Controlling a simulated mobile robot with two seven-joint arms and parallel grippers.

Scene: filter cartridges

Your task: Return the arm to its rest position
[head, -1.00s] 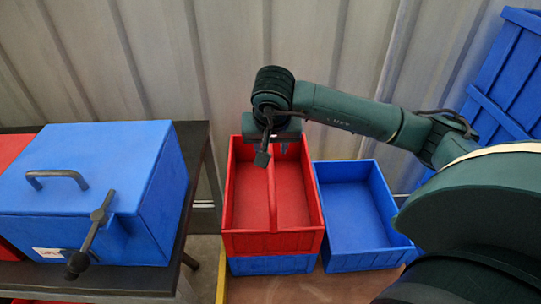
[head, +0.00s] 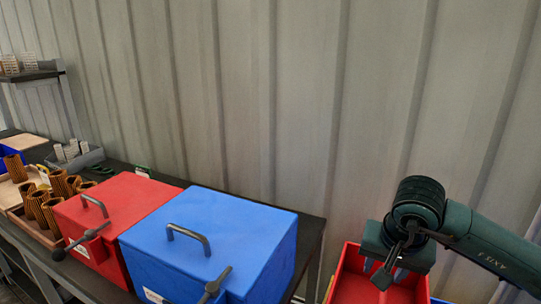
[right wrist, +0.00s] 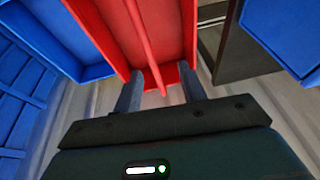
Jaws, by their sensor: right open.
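My right arm comes in from the right in the head view, with its gripper (head: 390,268) pointing down above the far part of the red crate (head: 352,290). In the right wrist view the two fingers of the gripper (right wrist: 161,84) are spread apart with nothing between them. The red crate (right wrist: 174,25) and its centre divider lie beyond the fingertips. I cannot tell how far the fingertips are from the crate wall. My left gripper is not in view.
A blue box (head: 215,232) and a red box (head: 115,210), both with handles and levers, stand on the dark table. Several orange-brown cartridges (head: 50,205) stand in a tray farther left. A blue crate (right wrist: 90,45) is beside the red crate. A corrugated wall is behind.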

